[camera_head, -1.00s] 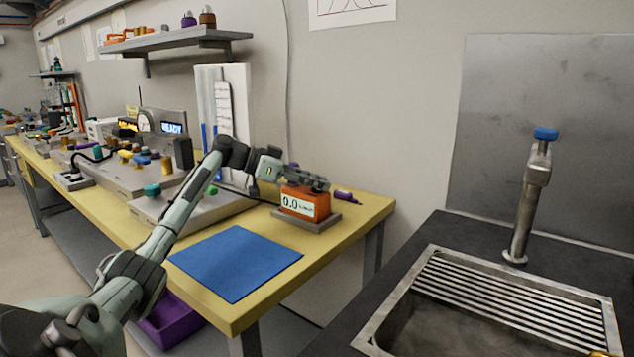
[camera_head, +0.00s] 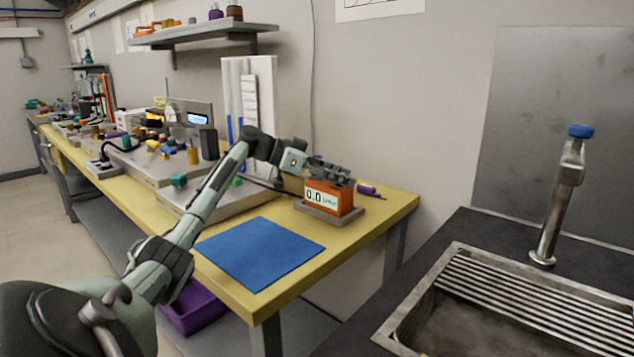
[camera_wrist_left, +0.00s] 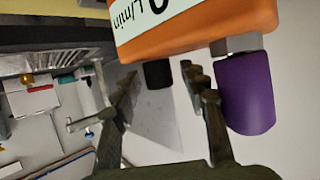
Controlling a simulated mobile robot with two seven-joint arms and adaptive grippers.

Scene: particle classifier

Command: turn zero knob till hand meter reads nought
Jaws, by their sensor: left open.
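The orange hand meter (camera_head: 343,199) sits on a grey base at the far right end of the yellow bench. Its white display reads 0.0 with small unit lettering. My left gripper (camera_head: 345,178) is just above the meter in the head view. In the left wrist view the orange meter body (camera_wrist_left: 200,26) fills the top, and the open left gripper (camera_wrist_left: 165,98) points toward it. A small black knob-like part (camera_wrist_left: 158,74) shows between the fingers below the meter; I cannot tell whether it is the zero knob. A purple rounded part (camera_wrist_left: 247,92) lies outside the right-hand finger. My right gripper is not in view.
A blue mat (camera_head: 262,252) lies bare on the bench front. A purple piece (camera_head: 368,189) lies behind the meter on the right. Grey apparatus with coloured knobs (camera_head: 178,180) stands to the left. A sink (camera_head: 455,290) with a tap (camera_head: 560,200) is at right.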

